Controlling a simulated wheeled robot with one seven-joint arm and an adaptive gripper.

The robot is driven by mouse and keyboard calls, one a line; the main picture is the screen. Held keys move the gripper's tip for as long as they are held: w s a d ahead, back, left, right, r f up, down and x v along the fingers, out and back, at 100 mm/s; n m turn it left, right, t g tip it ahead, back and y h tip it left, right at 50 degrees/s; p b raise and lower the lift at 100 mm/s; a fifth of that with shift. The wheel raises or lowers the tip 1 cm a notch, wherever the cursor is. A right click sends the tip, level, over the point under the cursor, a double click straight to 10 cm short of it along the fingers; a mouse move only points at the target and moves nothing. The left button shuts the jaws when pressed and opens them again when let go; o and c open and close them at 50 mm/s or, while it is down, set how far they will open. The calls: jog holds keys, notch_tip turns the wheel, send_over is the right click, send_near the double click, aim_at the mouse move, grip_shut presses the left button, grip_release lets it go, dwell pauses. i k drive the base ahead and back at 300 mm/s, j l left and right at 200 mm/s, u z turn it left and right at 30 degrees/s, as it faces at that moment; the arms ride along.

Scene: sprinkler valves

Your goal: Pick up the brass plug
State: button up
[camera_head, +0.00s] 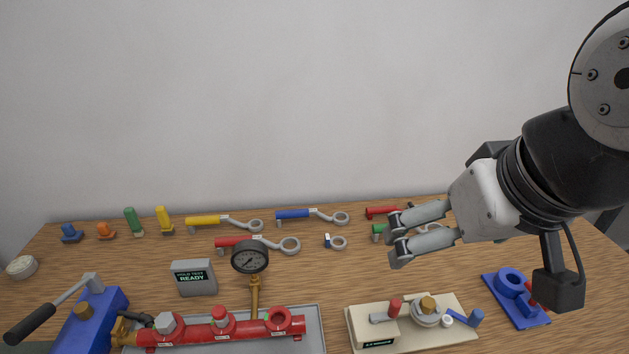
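A small brass-coloured piece (428,304) sits on top of a grey round fitting on the beige board (462,302) at the front right. Another brass-coloured piece (84,310) stands on the blue box at the front left. I cannot tell for sure which of the two is the brass plug. My gripper (396,238) comes in from the right, its two fingers pointing left with a gap between them. It appears empty and hangs above the table, higher in the picture than the beige board. It covers part of a green-handled tool behind it.
A red manifold (220,330) with a pressure gauge (250,258) lies in a grey tray at front centre. A grey display box (194,278) reads "READY". Coloured wrenches lie along the back. A blue fixture (515,298) is at right. Bare wood shows mid-table.

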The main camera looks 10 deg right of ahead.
aim_at(427, 305)
jog(key=z, duration=0.35)
jog(key=k+l+u, duration=0.15)
jog(key=l, duration=0.2)
jog(key=k+l+u, duration=0.2)
jog(key=k+l, duration=0.15)
jog(key=k, duration=0.35)
jog(key=i+l+z, duration=0.2)
jog(key=i+l, duration=0.15)
jog(key=i+l+z, duration=0.25)
jog(key=i, duration=0.25)
